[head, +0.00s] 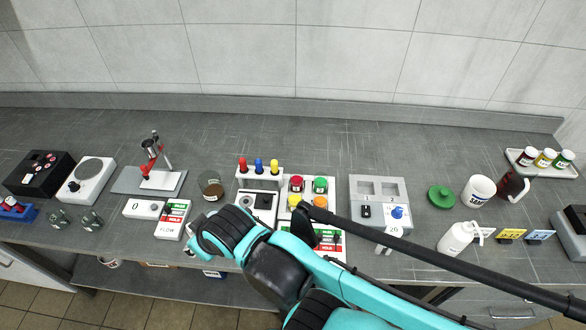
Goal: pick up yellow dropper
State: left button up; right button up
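The yellow dropper (274,166) stands upright in a white rack (259,182) near the middle of the counter. A blue dropper (259,166) and a red dropper (243,164) stand in the same rack to its left. One of my teal arms crosses the counter in front of the rack, coming in from the lower right. It is apart from the yellow dropper. I cannot make out gripper fingers in the head view, and nothing is seen holding the dropper.
A brown jar (211,186) stands left of the rack. The counter behind the rack is clear up to the tiled wall.

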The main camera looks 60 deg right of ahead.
aim_at(273, 171)
jog(key=z, duration=1.75)
